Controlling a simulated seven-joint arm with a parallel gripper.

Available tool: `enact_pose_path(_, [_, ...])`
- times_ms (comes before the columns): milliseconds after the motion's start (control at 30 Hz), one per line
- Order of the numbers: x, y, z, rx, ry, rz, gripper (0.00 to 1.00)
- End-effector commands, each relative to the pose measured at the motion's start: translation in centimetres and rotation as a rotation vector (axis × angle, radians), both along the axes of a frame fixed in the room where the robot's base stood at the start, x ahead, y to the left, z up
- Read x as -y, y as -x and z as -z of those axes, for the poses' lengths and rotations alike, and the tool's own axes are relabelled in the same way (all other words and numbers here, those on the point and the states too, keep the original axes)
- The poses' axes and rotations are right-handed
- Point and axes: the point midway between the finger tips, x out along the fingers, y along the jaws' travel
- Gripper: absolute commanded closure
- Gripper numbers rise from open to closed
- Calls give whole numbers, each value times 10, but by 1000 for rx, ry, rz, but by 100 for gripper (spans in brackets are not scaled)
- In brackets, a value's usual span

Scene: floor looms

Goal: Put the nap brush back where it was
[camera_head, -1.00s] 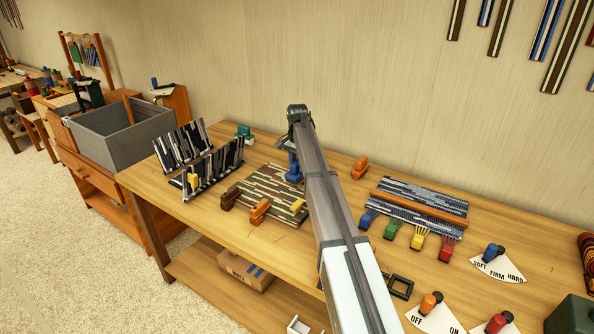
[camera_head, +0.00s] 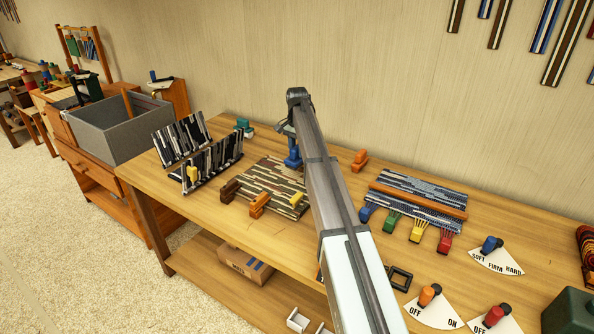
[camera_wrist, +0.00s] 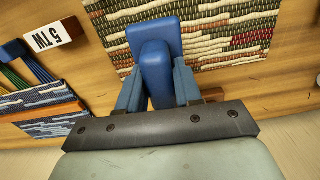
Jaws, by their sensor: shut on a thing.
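My gripper (camera_wrist: 158,88) is shut on a deep-blue block-like piece with a broad end (camera_wrist: 155,40), apparently the nap brush. In the head view the blue brush (camera_head: 293,155) shows under the arm's far end, by the back right of a striped woven mat (camera_head: 276,178). In the wrist view the mat (camera_wrist: 235,35) lies beyond and to the right of the brush. I cannot tell whether the brush touches the table or hangs just above it. The brush's underside is hidden.
Orange (camera_head: 259,204) and brown (camera_head: 230,190) blocks stand along the mat's front. Upright striped racks (camera_head: 212,168) stand left, a teal piece (camera_head: 244,127) behind them. Right are an orange block (camera_head: 360,160), a blue woven piece (camera_head: 420,190) with coloured combs, and dials (camera_head: 495,260).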

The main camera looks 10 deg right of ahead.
Motion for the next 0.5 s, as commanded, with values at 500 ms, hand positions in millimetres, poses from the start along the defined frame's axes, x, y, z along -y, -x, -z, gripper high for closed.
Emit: enact_pose_path(500, [128, 67, -11, 17, 2, 146, 94])
